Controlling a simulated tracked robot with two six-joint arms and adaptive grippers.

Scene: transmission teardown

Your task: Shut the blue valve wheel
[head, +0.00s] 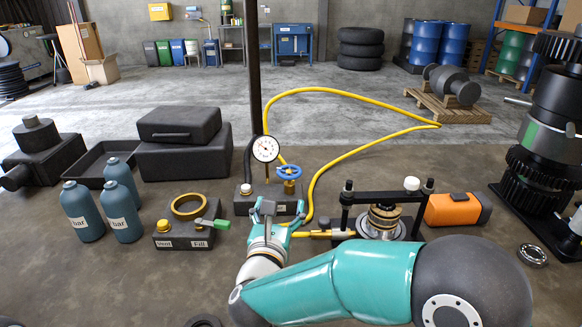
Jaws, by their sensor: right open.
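The blue valve wheel (289,172) sits on a brass stem on a dark manifold block (243,204), beside a round white pressure gauge (265,149). My right gripper (277,208) is open and empty. It appears in front of the block, below the wheel in the picture, with its fingers pointing away from me. It looks apart from the wheel; the exact gap in depth is hard to tell. The gripper hides part of the block's front. My left gripper is not in view.
A yellow hose (345,151) curves across the floor from near the valve. A press-like frame (384,214) and an orange case (457,209) stand right. A fill block with a green lever (212,223) and blue-grey bottles (83,211) stand left. A dark post (254,70) rises behind.

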